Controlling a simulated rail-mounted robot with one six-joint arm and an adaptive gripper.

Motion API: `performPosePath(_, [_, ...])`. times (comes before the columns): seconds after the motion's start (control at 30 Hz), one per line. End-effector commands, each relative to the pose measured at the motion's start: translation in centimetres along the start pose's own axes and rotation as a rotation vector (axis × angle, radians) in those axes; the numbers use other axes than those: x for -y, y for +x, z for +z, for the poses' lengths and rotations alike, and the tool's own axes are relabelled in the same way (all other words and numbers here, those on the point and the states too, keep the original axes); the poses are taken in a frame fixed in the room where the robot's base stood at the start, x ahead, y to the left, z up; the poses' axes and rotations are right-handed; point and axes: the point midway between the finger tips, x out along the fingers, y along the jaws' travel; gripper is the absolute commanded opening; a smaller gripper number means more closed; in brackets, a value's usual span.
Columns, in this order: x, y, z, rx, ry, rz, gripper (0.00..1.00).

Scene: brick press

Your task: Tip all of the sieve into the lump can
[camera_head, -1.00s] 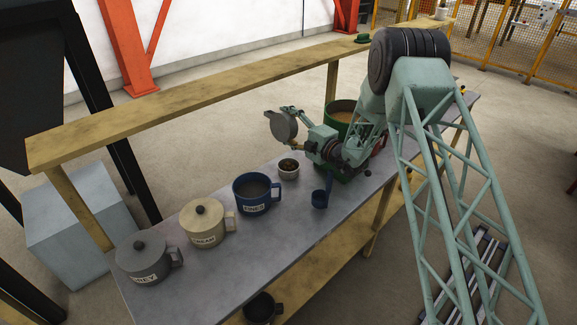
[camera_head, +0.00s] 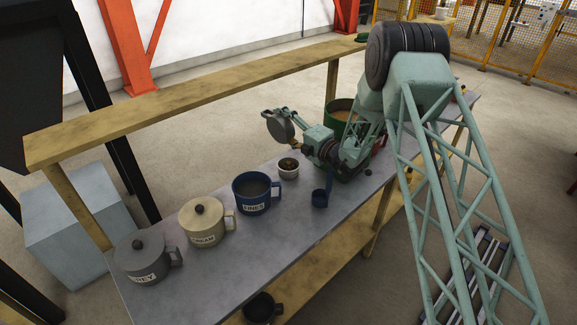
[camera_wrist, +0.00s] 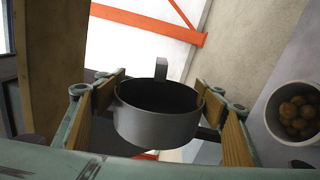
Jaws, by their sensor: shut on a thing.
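The sieve (camera_head: 278,127) is a grey round pan, tipped on its side in the air above the bench. In the wrist view the sieve (camera_wrist: 157,122) sits between the wooden-padded fingers of my gripper (camera_wrist: 160,98), which is shut on it. Its inside is dark, so I cannot tell whether anything is left in it. The lump can (camera_head: 288,170) looks to be the small white pot on the bench, below and slightly right of the sieve. It holds several brown lumps, clear in the wrist view (camera_wrist: 274,130). No label on it is readable.
A blue FINES mug (camera_head: 252,204), a cream mug (camera_head: 203,236) and a grey mug (camera_head: 140,268), both lidded, line the bench. A green bucket (camera_head: 337,127) is behind my arm. A wooden rail (camera_head: 200,92) runs behind.

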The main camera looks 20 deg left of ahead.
Motion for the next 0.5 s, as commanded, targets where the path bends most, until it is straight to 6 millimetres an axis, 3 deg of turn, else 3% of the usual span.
performPosePath(0.5, [0.0,0.1,-2.1,0.0,-0.17,0.001,0.45])
